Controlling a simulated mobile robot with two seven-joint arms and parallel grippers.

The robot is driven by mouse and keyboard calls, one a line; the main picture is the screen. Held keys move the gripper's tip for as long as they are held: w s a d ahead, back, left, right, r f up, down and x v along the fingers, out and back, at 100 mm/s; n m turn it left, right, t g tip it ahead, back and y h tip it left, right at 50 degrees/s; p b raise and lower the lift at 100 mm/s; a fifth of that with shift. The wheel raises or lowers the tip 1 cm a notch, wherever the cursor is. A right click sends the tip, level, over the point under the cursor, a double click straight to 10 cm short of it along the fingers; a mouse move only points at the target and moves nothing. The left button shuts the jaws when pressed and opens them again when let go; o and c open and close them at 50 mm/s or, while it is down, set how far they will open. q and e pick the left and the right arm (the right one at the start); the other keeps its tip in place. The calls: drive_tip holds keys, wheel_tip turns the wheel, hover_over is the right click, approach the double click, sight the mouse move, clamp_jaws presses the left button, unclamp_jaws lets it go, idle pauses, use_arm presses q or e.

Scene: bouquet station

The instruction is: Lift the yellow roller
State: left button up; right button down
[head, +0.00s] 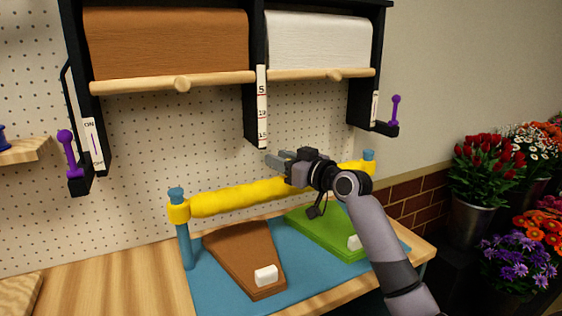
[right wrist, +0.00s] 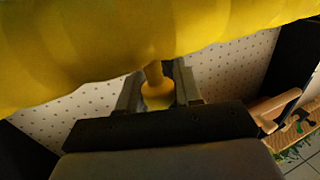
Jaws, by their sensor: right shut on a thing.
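The yellow roller (head: 235,197) spans between two blue posts, the left post (head: 186,245) and the right one (head: 369,157). Its right part is partly hidden by my right gripper (head: 277,160). In the right wrist view the roller (right wrist: 160,40) fills the top, and a short yellowish knob (right wrist: 157,92) sits beside it between the fingers of my right gripper (right wrist: 157,82). That gripper is shut on the knob, which seems to belong to the roller. My left gripper is not in view.
A brown sloped board (head: 240,255) and a green one (head: 322,232) lie on a blue mat (head: 212,296) under the roller. Above hang brown paper (head: 165,42) and white paper (head: 318,40) with wooden bars. Purple levers (head: 67,148) (head: 395,108) flank the rack. Flower buckets (head: 472,218) stand right.

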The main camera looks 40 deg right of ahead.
drive_tip(key=shift+d+r, duration=0.1)
drive_tip(key=shift+r, duration=0.4)
drive_tip(key=c, duration=0.8)
unclamp_jaws()
drive_tip(key=shift+c, duration=0.2)
drive_tip(key=shift+f, duration=0.15)
drive_tip(key=shift+s+f, duration=0.15)
drive_tip(key=shift+s, duration=0.45)
drive_tip(key=s+b, duration=0.1)
drive_tip(key=s, duration=0.5)
drive_tip(key=shift+d+b, duration=0.2)
drive_tip(key=shift+b, duration=0.15)
